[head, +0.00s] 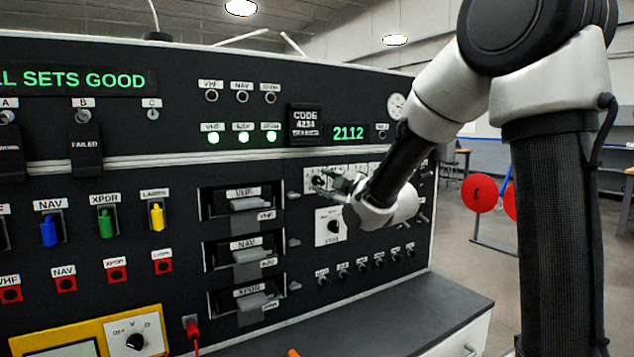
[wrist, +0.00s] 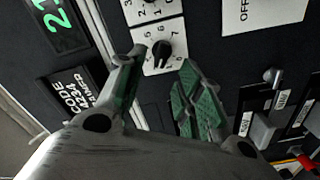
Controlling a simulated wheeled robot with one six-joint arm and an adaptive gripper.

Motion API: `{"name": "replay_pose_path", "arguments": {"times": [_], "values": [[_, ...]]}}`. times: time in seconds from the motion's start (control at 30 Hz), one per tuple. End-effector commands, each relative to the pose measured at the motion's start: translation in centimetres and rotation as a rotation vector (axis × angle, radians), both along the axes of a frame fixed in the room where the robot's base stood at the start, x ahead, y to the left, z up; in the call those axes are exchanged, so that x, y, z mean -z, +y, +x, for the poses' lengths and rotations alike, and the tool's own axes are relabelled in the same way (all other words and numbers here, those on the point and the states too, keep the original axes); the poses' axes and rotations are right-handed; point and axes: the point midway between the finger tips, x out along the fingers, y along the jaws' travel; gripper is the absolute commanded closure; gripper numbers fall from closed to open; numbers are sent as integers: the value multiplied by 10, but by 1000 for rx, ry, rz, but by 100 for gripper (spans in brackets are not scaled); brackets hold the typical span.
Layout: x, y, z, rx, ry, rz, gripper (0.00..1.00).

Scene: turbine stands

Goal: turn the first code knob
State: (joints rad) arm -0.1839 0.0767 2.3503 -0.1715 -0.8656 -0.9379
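The first code knob (wrist: 162,50) is a black knob on a white numbered plate, the leftmost of the row of code plates (head: 362,170) on the panel. In the wrist view, my gripper (wrist: 160,62) is open, with one green-padded finger on each side of the knob's front. I cannot tell whether either finger touches it. In the head view, my gripper (head: 326,184) is at the left end of the row and largely hides this knob. A placard (head: 306,122) reads CODE 4234; it also shows in the wrist view (wrist: 73,98).
A white-plated selector knob (head: 328,227) sits just below my gripper. Labelled drawer-like handles (head: 250,204) are to the left, and small knobs (head: 362,265) line the lower right. A green display (head: 348,132) reads 21.12. A dark counter (head: 440,310) juts out below.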

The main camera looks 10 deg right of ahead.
Motion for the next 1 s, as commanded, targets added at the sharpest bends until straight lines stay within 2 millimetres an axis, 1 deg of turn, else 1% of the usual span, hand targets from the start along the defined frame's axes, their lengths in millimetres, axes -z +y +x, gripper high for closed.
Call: {"name": "replay_pose_path", "arguments": {"times": [0.03,0.1,0.2,0.3,0.43,0.67,0.87,1.0], "values": [[1,3,9,0,1,0,64],[0,7,21,-1,1,1,64],[1,12,35,-2,1,1,64],[0,16,46,-1,2,0,64],[0,18,53,-1,1,2,64],[0,18,53,0,2,1,64],[0,18,53,0,3,2,99],[0,18,53,0,3,2,100]]}}
